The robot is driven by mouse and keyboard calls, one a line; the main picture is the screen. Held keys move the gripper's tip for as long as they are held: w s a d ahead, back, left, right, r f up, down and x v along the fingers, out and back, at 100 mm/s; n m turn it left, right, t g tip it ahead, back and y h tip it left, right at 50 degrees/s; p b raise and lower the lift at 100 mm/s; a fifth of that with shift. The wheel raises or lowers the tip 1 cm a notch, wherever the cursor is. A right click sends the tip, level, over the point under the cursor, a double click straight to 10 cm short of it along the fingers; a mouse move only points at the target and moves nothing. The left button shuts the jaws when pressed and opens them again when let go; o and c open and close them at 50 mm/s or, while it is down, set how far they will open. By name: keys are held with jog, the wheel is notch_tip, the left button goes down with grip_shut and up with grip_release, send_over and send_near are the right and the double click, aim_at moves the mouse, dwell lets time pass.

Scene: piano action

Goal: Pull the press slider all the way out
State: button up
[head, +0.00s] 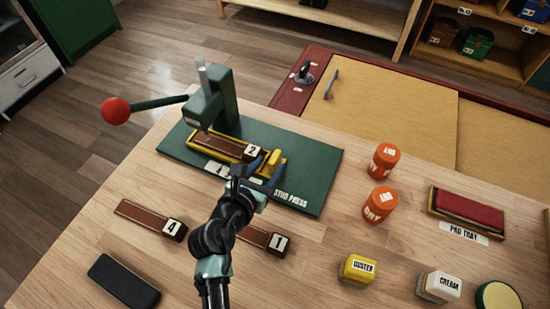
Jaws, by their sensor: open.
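The press (225,95) is dark green and stands on a green base plate (315,170) lettered with a name ending in "PRESS". Its yellow slider (274,158) lies on the plate and extends to the right from under the press head. A brown piece (222,144) with a white "2" tag lies in the slider. My gripper (265,167) is at the slider's right end, its blue fingertips apart beside the yellow end part. I cannot tell whether they touch it. My gripper and wrist hide part of the slider's near side and the plate's lettering.
A red-knobbed lever (116,111) sticks out left from the press. Brown pieces tagged "4" (150,216) and "1" (265,238) lie nearer. Orange jars (380,204), a yellow block (357,270) and a red pad tray (467,208) stand right. Bare table lies between plate and jars.

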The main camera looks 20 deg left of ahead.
jog(key=shift+x, duration=2.1)
jog(key=shift+c, duration=0.3)
grip_shut()
